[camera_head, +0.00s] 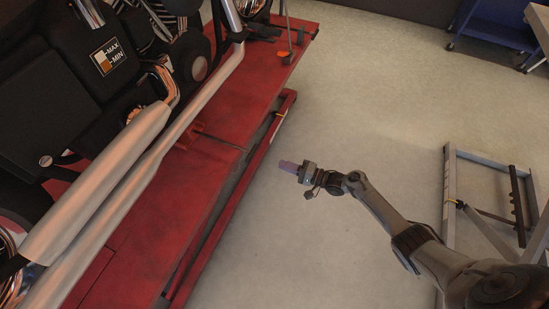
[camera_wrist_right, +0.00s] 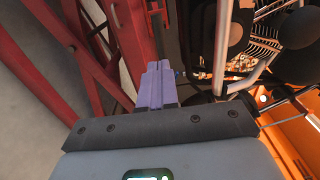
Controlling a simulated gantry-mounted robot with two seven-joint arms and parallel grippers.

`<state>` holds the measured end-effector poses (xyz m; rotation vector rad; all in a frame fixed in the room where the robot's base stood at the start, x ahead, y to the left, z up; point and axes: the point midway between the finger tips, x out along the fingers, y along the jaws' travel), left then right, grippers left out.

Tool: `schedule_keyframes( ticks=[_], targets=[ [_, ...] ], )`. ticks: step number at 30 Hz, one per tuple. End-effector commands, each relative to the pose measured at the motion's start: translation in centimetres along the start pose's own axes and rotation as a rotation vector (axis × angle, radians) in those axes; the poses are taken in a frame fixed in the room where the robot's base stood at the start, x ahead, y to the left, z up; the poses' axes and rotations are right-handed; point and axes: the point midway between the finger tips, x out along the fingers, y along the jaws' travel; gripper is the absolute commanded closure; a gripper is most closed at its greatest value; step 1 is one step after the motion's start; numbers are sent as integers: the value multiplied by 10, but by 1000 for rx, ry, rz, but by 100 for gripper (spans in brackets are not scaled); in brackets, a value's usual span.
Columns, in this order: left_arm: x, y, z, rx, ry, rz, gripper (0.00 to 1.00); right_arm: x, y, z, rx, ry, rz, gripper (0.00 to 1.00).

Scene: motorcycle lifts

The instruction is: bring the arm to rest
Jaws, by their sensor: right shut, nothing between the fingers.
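My right arm comes in from the lower right in the head view. Its gripper (camera_head: 287,166) hangs over the pale floor, just right of the red motorcycle lift, apart from it. In the right wrist view, the purple fingers of the right gripper (camera_wrist_right: 156,88) are together with nothing between them. Beyond them show red lift beams and dark motorcycle parts. My left gripper is in neither view.
A motorcycle with long silver pipes (camera_head: 130,150) stands on the red lift (camera_head: 150,235) at left. A grey metal frame (camera_head: 449,190) stands on the floor at right. A blue cart (camera_head: 497,25) is at the upper right. The floor (camera_head: 375,105) between is clear.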

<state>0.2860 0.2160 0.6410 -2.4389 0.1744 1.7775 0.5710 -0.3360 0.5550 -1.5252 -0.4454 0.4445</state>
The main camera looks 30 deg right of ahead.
Motion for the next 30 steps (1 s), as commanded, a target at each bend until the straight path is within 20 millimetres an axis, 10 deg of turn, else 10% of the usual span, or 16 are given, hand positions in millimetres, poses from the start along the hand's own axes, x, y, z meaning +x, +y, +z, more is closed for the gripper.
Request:
schedule_keyframes(
  ticks=[17,22,30],
  targets=[
    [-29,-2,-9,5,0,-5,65,-62,10,18,35,-1,37,100],
    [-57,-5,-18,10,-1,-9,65,-86,16,75,103,-32,77,100],
    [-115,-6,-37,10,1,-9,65,-73,-44,198,-50,-107,180,100]
  ],
)
